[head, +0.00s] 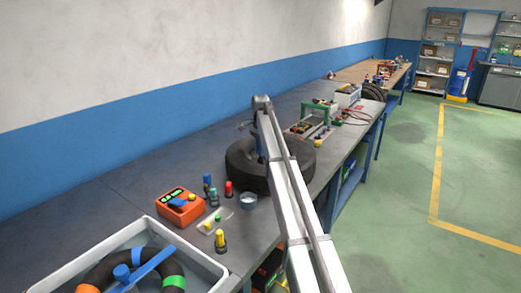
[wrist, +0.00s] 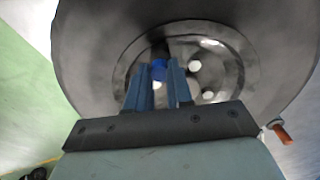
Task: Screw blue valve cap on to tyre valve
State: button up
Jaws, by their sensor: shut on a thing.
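The tyre (head: 240,168) lies flat on the grey workbench behind my arm in the head view. In the wrist view the tyre (wrist: 85,50) fills the upper part, with a grey metal wheel hub that has several bright round holes. My gripper (wrist: 159,66) has two blue fingers pointing at the hub. It is shut on a small blue cap (wrist: 158,70) seen between the fingertips. The tyre valve is not clearly seen; whether the cap touches it I cannot tell. In the head view my arm hides the gripper.
An orange device (head: 180,208), red (head: 228,188) and yellow (head: 220,241) capped pieces and a small round dish (head: 248,201) stand left of my arm. A white tray (head: 207,262) is at the front left. A green-framed fixture (head: 318,118) stands behind the tyre.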

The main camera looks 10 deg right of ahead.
jog(key=m, duration=0.6)
jog(key=shift+m, duration=0.4)
jog(key=m, duration=0.3)
jog(key=shift+m, duration=0.3)
jog(key=m, duration=0.3)
jog(key=shift+m, duration=0.3)
jog(key=o, duration=0.6)
